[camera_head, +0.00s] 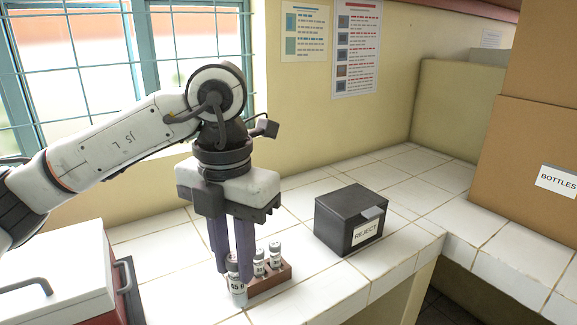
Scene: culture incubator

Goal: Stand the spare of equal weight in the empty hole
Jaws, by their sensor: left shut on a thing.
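My left gripper (235,266) points straight down and is shut on a small vial (237,287) with a white label that seems to read 65. The vial is upright, at the left end of a small brown rack (272,284). I cannot tell whether its base is in the rack, on the tiles or just above them. Two similar labelled vials, a nearer one (260,265) and a farther one (275,258), stand in the rack just right of my fingers. Their labels are too small to read surely. The empty hole cannot be seen. My right gripper is not in view.
A black box (338,222) labelled REJECT stands right of the rack on the white tiled counter (405,205). A white-lidded box (55,275) is at the left front. A cardboard box (525,185) labelled BOTTLES stands at right. The tiles between rack and REJECT box are clear.

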